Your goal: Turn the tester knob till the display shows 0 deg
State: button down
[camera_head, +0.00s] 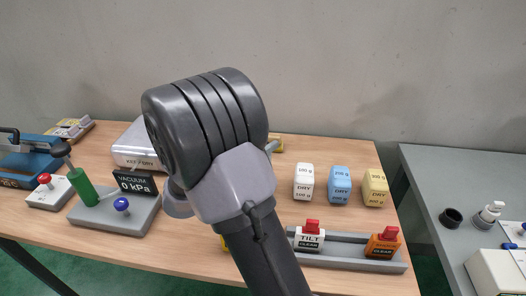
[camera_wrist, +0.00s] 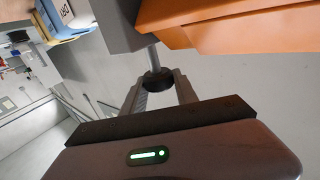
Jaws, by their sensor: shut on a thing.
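In the wrist view, my gripper (camera_wrist: 160,90) is shut with its two fingers on either side of a dark round knob (camera_wrist: 157,79). A short grey shaft (camera_wrist: 153,57) joins the knob to a grey body above it. A large orange part (camera_wrist: 240,22) lies beside that body, cut off by the frame edge. In the head view my arm covers the middle of the table, so the gripper, the knob and the tester are hidden there. No degree display can be read in either view.
On the wooden table (camera_head: 345,230) stand a white, a blue (camera_head: 340,183) and a yellow block. A rail with a TILT block (camera_head: 309,238) and an orange block (camera_head: 383,243) lies at the front right. A vacuum display (camera_head: 135,185) reading 0 kPa stands at the left.

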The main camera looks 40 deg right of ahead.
jog(key=m+g+p, duration=0.1)
jog(key=m+g, duration=0.2)
jog(key=g, duration=0.2)
jog(key=shift+m+g+y+p, duration=0.5)
jog(key=shift+m+g+p, duration=0.3)
jog(key=shift+g, duration=0.6)
jog(key=shift+f+m+g, duration=0.15)
jog(key=shift+m+g, duration=0.15)
jog(key=shift+m, duration=0.1)
jog(key=c, duration=0.9)
grip_release()
jog(key=shift+c, duration=0.2)
